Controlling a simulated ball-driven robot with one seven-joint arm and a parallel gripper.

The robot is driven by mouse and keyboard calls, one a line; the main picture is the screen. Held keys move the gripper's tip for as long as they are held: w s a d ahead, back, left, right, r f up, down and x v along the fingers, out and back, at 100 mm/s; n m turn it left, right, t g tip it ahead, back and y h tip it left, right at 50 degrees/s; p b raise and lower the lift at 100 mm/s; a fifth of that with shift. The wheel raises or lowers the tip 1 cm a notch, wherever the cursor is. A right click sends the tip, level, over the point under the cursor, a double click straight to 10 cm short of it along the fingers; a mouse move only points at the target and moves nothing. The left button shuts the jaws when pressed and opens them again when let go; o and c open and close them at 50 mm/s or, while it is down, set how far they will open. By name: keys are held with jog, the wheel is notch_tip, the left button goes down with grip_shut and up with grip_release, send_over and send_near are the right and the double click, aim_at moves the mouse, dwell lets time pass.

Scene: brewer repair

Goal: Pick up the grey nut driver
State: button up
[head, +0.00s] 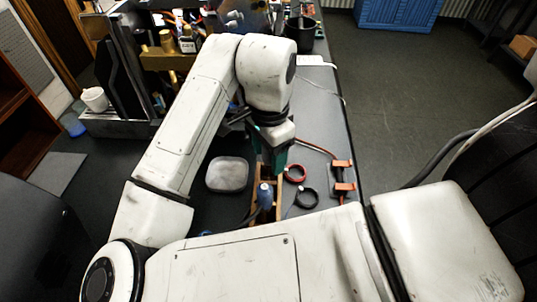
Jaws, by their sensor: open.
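My gripper (270,172) points down over the bench, its dark and teal end just above a wooden rack (279,207). It is open, but the fingertips are hard to make out. A blue-grey handle (264,194) stands upright in or at the rack, just below and slightly left of the gripper. It looks like the grey nut driver, though its lower part is hidden behind my arm. I cannot tell whether the fingers are around the handle or above it.
A grey rounded box (228,175) lies left of the rack. A red ring (295,173), a black ring (307,197) and a holder with orange clips (342,178) lie to the right. The brewer (170,62) and a black cup (300,31) stand at the back.

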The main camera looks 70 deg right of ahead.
jog(key=shift+f, duration=0.5)
grip_shut()
